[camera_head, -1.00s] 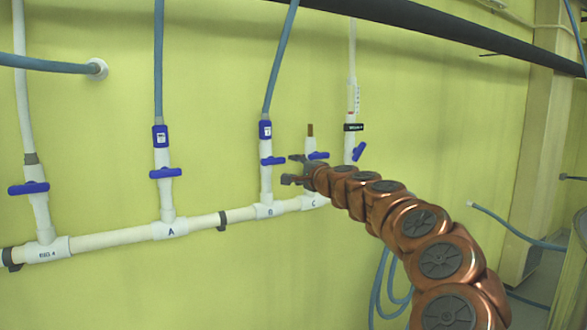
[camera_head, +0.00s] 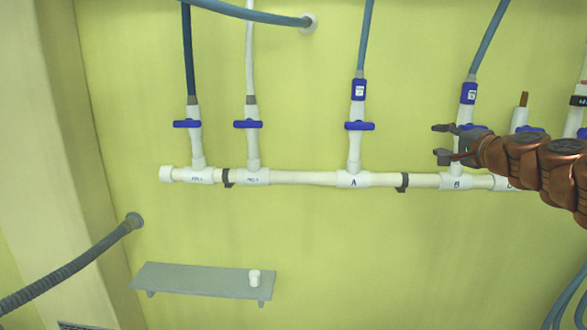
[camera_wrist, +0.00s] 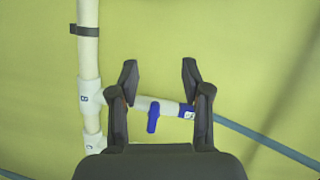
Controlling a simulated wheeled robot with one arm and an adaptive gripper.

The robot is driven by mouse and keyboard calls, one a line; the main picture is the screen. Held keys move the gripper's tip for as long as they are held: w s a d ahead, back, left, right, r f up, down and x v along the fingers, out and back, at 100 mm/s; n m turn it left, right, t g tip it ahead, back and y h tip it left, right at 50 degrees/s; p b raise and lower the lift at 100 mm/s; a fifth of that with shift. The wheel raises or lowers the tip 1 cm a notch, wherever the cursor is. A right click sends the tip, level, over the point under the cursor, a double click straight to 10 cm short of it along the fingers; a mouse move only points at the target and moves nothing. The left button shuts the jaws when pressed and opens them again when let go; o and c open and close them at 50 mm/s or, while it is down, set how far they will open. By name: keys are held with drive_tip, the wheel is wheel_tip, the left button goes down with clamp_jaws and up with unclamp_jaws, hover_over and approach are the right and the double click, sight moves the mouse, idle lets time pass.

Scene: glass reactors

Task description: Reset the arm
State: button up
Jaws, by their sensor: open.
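My arm, in copper-coloured segments, reaches in from the right edge of the head view. My gripper (camera_head: 440,143) is open, in front of the branch marked B on the white pipe (camera_head: 317,178). In the wrist view my gripper (camera_wrist: 160,78) shows two dark fingers spread apart with nothing held between them. The B branch with its blue valve handle (camera_wrist: 153,117) lies behind and between the fingers. I cannot tell how far the fingers are from it.
Branch A (camera_head: 354,180) has a blue handle (camera_head: 360,126) set crosswise. Two more valved branches stand at the left. A grey shelf (camera_head: 200,283) with a small white cap (camera_head: 255,278) is below. A grey corrugated hose (camera_head: 80,259) crosses the lower left.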

drive_tip(key=s+a+f+n+g+y, duration=0.2)
drive_tip(key=s+a+f+n+g, duration=0.15)
drive_tip(key=a, duration=0.55)
drive_tip(key=s+a+f+n+g+y, duration=0.25)
drive_tip(key=s+a+n, duration=0.2)
drive_tip(key=a, duration=0.55)
drive_tip(key=s+a+f+n+g+h, duration=0.1)
drive_tip(key=s+a+f+g, duration=0.15)
drive_tip(key=s+f, duration=0.25)
drive_tip(key=s+a+f+n+g+h, duration=0.1)
drive_tip(key=s+a+f+n, duration=0.1)
drive_tip(key=s+a+f, duration=0.3)
drive_tip(key=s+d+f+g+h, duration=0.2)
drive_tip(key=s+f, duration=0.3)
drive_tip(key=s, duration=0.5)
drive_tip(key=s+d+f+n+g+h, duration=0.1)
drive_tip(key=s+d+f+g+h, duration=0.1)
drive_tip(key=s+f, duration=0.4)
drive_tip(key=s+d+f+n+g+h, duration=0.1)
drive_tip(key=s+d+f+g, duration=0.3)
drive_tip(key=s, duration=0.9)
wheel_tip(320, 180, down, 2)
drive_tip(key=shift+s+d+f+g+h, duration=0.1)
drive_tip(key=shift+s+d+g+h, duration=0.25)
drive_tip(key=shift+h, duration=0.1)
